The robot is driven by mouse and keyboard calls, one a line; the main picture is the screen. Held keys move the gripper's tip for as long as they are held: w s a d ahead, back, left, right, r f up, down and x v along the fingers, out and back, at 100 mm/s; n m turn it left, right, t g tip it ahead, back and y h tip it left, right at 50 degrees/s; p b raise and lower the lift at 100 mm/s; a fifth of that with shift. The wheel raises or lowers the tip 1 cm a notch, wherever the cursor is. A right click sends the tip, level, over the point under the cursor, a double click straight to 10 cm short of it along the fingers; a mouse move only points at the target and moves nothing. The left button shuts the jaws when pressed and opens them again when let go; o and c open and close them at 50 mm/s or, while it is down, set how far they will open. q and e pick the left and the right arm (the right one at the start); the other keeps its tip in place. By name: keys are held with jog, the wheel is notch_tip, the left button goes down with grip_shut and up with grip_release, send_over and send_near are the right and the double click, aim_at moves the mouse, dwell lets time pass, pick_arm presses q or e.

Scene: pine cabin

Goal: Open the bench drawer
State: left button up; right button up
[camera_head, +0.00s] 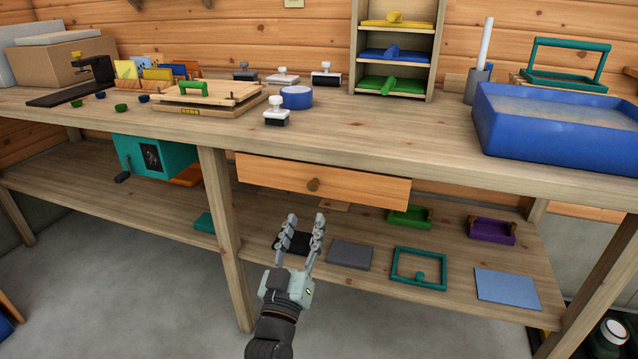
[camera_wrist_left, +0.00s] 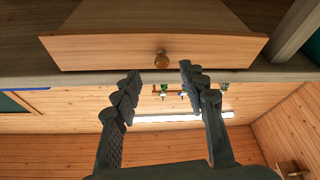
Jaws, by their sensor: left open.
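The bench drawer (camera_head: 320,180) has an orange-brown wooden front and hangs under the bench top. Its round wooden knob (camera_head: 313,185) is at the middle of the front. I cannot tell for sure whether the drawer is fully shut. My left gripper (camera_head: 306,219) is open and empty, in front of the drawer and a little below the knob in the head view. In the left wrist view the drawer front (camera_wrist_left: 155,51) spans the top. The knob (camera_wrist_left: 161,60) shows beyond the gap between the left fingertips (camera_wrist_left: 160,72), apart from them. My right gripper is not in view.
The bench top (camera_head: 400,125) holds a blue tub (camera_head: 560,135), stamps and a wooden press (camera_head: 205,97). A bench leg (camera_head: 222,230) stands left of the gripper. The lower shelf (camera_head: 385,275) carries flat plates and a green frame (camera_head: 419,268). The floor in front is clear.

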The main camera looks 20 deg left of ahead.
aim_at(312, 189)
pick_arm(q)
jog(key=x, duration=0.3)
jog(key=r+x, duration=0.1)
jog(key=x, duration=0.2)
jog(key=shift+w+a+r, duration=0.15)
jog(key=shift+w+a, duration=0.05)
jog(key=shift+w+r, duration=0.1)
jog(key=shift+w, duration=0.45)
grip_shut()
